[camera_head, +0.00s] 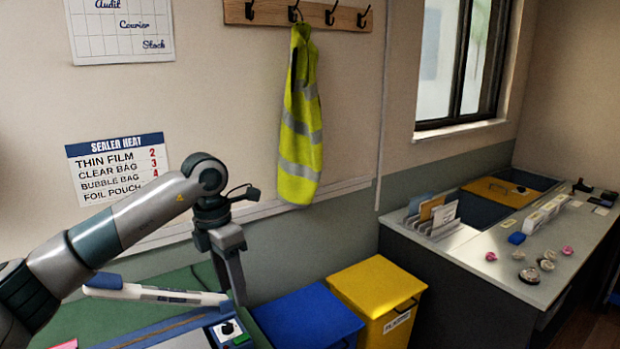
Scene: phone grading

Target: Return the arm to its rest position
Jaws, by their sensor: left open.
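My left arm (120,222) reaches in from the left over the workbench. Its gripper (233,285) points down at the right part of the bench, open, with nothing seen between its fingers. The fingers are beside the right end of a white and blue sealer arm (150,293); I cannot tell whether they touch it. My right gripper is not in view.
A blue bin (308,318) and a yellow bin (377,285) stand right of the bench's green top (75,322). A grey counter (470,260) at the right holds small items and a file rack (432,222). A yellow vest (300,120) hangs on the wall.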

